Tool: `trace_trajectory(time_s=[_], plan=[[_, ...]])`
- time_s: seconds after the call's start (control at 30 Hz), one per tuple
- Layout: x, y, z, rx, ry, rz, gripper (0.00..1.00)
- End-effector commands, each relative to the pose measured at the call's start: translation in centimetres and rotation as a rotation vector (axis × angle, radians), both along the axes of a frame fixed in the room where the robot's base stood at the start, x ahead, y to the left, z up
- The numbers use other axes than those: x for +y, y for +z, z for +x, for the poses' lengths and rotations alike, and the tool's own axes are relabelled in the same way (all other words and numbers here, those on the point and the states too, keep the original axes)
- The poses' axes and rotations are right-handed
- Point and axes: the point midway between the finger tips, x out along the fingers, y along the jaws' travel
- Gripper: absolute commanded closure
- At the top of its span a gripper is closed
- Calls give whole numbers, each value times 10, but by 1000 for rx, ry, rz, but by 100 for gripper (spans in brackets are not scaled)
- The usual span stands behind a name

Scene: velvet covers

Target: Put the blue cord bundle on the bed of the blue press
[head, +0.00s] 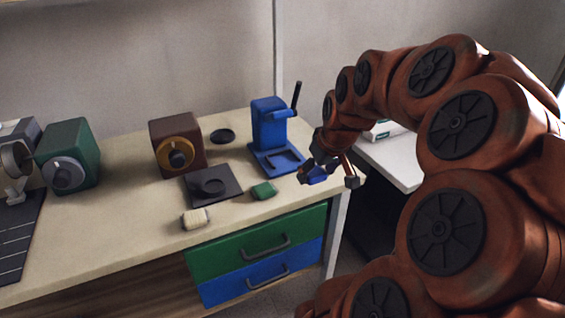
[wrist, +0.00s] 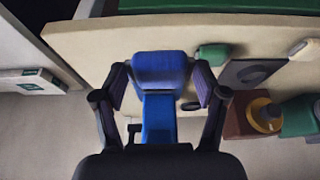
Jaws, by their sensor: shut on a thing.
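The blue cord bundle (head: 316,176) is held between the fingers of my gripper (head: 328,178), at the right end of the bench in the head view. In the wrist view the bundle (wrist: 160,70) fills the space between the two dark fingers of my gripper (wrist: 160,82). The blue press (head: 269,128) stands upright near the bench's back right, with a dark lever. Its flat bed (head: 262,163) faces the front and looks empty. My gripper is to the right of the bed and apart from it. In the wrist view the press (wrist: 158,120) is partly hidden behind the bundle.
A green bundle (head: 264,190) and a cream bundle (head: 195,219) lie near the bench's front. A dark plate (head: 228,180), a brown box (head: 177,132) with a yellow dial and a green box (head: 68,150) stand left of the press. Green (head: 262,232) and blue drawers (head: 225,289) are below.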

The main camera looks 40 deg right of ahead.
Motion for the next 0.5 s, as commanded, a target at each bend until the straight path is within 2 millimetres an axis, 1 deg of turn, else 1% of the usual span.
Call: trace_trajectory(time_s=[0.03,0.1,0.17,0.23,0.37,0.5], plan=[[-2,-1,-6,-2,-7,-1,56],[-3,-1,-11,-1,-9,-2,56],[-4,-1,-13,-1,-11,-3,56],[-6,0,-10,0,-11,-2,56],[-12,-1,8,4,-6,0,56],[-19,-1,31,3,-7,0,56]])
